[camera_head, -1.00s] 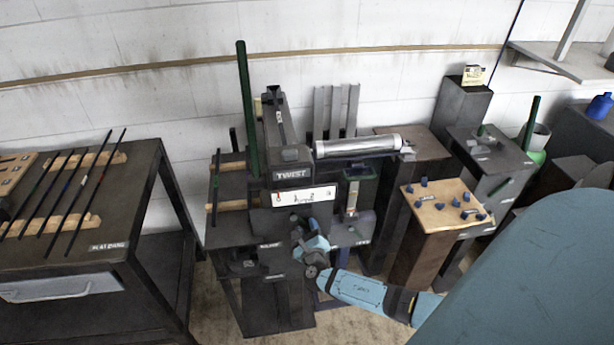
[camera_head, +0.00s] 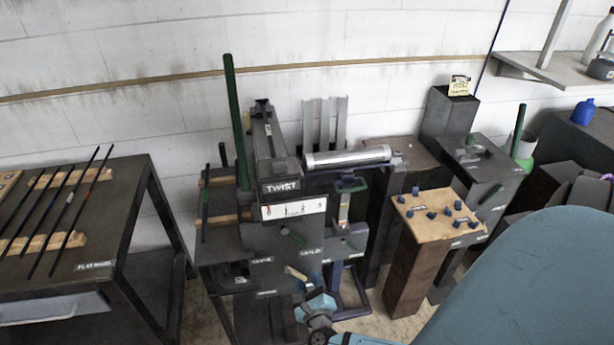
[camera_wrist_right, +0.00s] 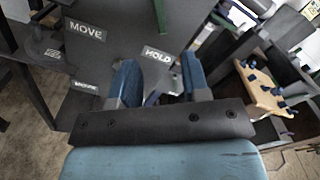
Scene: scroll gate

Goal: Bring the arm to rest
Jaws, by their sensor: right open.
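My right gripper (camera_head: 317,306) is low in the head view, in front of the twist machine, its arm cut off by the bottom edge. In the right wrist view its two blue fingers (camera_wrist_right: 160,82) are apart, with nothing held between them. Beyond them are the dark front panels with the MOVE label (camera_wrist_right: 86,31) and HOLD label (camera_wrist_right: 158,54). I cannot tell the exact gap to the panels; no contact shows. The twist machine (camera_head: 280,186) stands in the middle of the head view. My left gripper is not in view.
A dark table (camera_head: 112,235) with several rods is at left. A wood-topped pedestal (camera_head: 410,203) with blue pegs stands right of the machine, with dark pedestals behind it. A green upright bar (camera_head: 236,115) rises from the machine's left side. Some floor (camera_head: 385,326) is bare in front.

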